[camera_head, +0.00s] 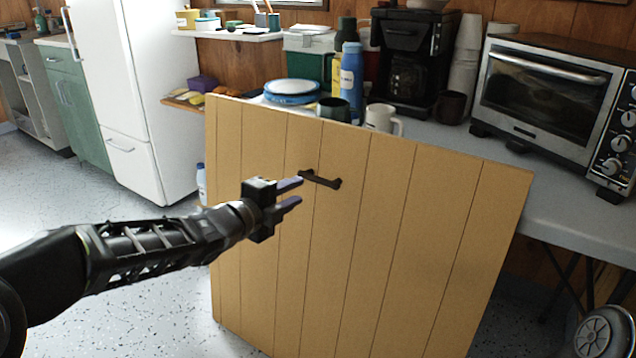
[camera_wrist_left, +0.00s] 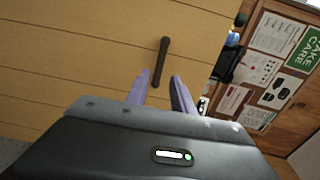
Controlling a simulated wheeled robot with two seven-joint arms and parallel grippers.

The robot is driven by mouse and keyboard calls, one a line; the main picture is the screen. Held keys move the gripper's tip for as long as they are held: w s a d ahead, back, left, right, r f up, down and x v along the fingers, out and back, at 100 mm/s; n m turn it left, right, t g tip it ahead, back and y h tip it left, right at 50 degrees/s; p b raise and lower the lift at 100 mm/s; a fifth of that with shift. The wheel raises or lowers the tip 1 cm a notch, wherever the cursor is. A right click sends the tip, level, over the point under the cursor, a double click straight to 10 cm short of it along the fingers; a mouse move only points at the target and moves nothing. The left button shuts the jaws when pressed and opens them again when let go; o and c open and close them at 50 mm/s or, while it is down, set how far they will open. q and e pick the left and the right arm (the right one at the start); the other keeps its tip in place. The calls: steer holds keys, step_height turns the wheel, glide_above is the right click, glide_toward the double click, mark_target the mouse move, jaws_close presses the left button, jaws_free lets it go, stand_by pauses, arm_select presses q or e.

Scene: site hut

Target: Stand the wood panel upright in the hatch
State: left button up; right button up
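The wood panel (camera_head: 400,230) is light tan with dark vertical grooves. It stands upright, slightly tilted in the head view, in front of the table. A dark bar handle (camera_head: 320,179) is fixed on its upper part. My left gripper (camera_head: 296,192) is just in front of the panel, by the handle's left end. In the left wrist view, the panel (camera_wrist_left: 80,50) fills the left side, and the handle (camera_wrist_left: 161,62) lies ahead of the two purple fingertips (camera_wrist_left: 160,80). I see no hatch. My right gripper is not in view.
Behind the panel, the grey table (camera_head: 585,215) holds a toaster oven (camera_head: 545,90), a coffee maker (camera_head: 408,65), a blue bottle (camera_head: 351,80) and mugs. A white fridge (camera_head: 125,100) stands at left. Speckled floor (camera_head: 120,235) is open at left.

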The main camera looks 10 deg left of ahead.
mark_target(316, 181)
arm_select(q)
steer(key=b+x, duration=0.1)
steer(key=x, duration=0.9)
steer(key=shift+b, duration=0.4)
jaws_close()
stand_by(0.9)
steer(key=shift+r, duration=0.3)
